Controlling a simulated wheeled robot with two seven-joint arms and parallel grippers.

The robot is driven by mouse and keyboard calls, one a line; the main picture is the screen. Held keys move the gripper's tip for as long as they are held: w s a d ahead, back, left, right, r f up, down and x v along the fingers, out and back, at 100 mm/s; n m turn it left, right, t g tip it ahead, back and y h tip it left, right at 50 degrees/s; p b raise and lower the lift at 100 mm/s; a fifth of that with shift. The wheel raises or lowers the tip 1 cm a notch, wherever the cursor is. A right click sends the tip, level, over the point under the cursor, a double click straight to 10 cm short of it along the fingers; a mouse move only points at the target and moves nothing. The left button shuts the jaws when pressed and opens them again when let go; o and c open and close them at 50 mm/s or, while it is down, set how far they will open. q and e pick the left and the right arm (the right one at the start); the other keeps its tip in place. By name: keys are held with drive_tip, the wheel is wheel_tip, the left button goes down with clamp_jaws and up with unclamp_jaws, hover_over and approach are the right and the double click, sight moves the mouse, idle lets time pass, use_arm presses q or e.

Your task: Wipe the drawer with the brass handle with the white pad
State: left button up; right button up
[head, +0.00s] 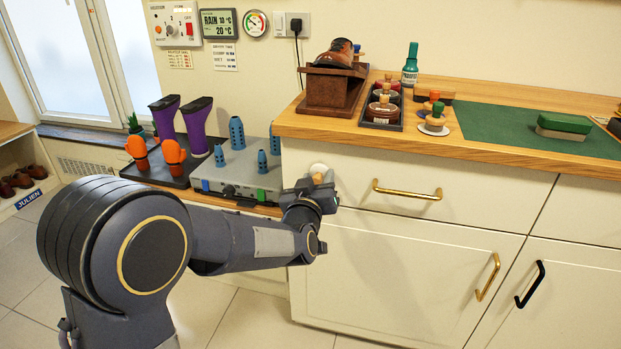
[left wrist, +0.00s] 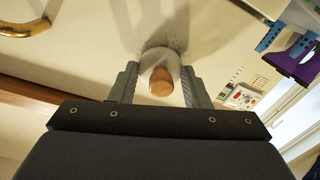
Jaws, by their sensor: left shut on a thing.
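The cream drawer (head: 350,190) has a horizontal brass handle (head: 407,190) and sits under the wooden countertop. My left gripper (head: 318,191) is at the drawer's left end, left of the handle. It is shut on the wooden grip of the white pad (head: 317,169). In the left wrist view, the gripper fingers (left wrist: 160,85) flank the round wooden end, with the white pad (left wrist: 161,57) beyond it. The pad faces the drawer front (left wrist: 105,40) and appears to be against it; exact contact is hard to tell. The brass handle (left wrist: 25,28) shows at upper left there. My right gripper is not in view.
A lower door with an upright brass handle (head: 488,277) and a door with a black handle (head: 530,284) are below. The countertop holds a wooden box (head: 330,91), jars, a green bottle (head: 410,66) and a green mat (head: 500,125). A grey boot-dryer unit (head: 238,172) stands close left.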

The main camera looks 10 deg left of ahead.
sight(307, 169)
use_arm(q)
drive_tip(key=shift+d+p, duration=0.4)
drive_tip(key=shift+d, duration=1.55)
drive_tip(key=shift+a+b, duration=1.65)
drive_tip(key=shift+a, duration=1.95)
drive_tip(key=shift+s+a, duration=0.1)
drive_tip(key=shift+s, duration=2.85)
